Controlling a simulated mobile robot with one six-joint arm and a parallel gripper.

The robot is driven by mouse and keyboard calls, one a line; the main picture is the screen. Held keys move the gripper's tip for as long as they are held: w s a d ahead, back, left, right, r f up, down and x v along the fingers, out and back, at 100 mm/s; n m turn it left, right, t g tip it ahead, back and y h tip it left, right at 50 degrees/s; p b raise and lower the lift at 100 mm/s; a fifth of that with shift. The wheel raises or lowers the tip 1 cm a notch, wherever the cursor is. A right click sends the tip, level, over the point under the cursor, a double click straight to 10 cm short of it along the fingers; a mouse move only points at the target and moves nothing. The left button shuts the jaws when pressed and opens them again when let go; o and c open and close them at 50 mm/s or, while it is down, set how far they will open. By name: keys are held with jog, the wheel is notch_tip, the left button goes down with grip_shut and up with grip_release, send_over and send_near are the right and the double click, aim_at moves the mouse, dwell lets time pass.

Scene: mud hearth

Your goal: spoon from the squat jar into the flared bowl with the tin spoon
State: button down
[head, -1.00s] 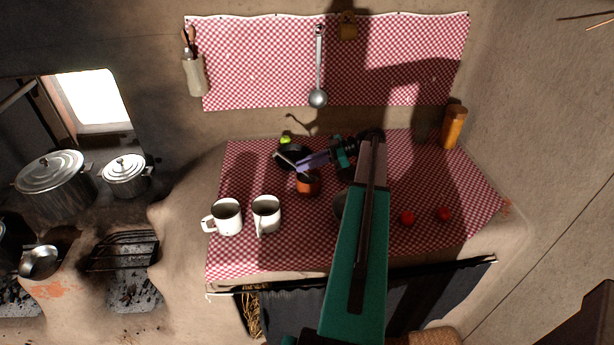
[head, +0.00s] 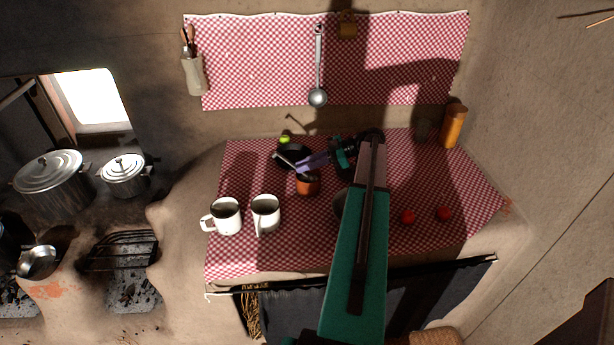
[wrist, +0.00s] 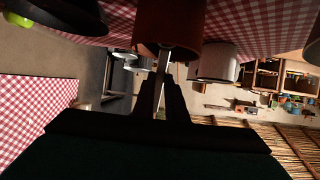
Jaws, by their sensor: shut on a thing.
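The squat jar (head: 308,186) is a small reddish-brown pot on the checked cloth; it also shows at the top of the wrist view (wrist: 168,24). My gripper (head: 303,165) is beside and above the jar's mouth. In the wrist view my gripper (wrist: 166,88) is shut on the grey metal tin spoon (wrist: 164,66), whose far end runs behind or into the jar; I cannot tell which. A light spoon part (head: 283,158) shows left of the gripper. A black, wide-rimmed bowl (head: 281,153) stands behind the jar. Another dark vessel (head: 338,206) is mostly hidden by my arm. I cannot tell which is the flared bowl.
Two white mugs (head: 227,217) (head: 266,214) stand at the front left. A green fruit (head: 284,140) lies behind the black bowl. Two red tomatoes (head: 408,217) (head: 444,214) lie right of my arm. An orange container (head: 453,128) stands at the back right. A ladle (head: 318,96) hangs on the wall.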

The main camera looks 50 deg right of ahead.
aim_at(305, 174)
jog(key=shift+r, duration=0.1)
jog(key=shift+r+p, duration=0.35)
jog(key=shift+r, duration=2.55)
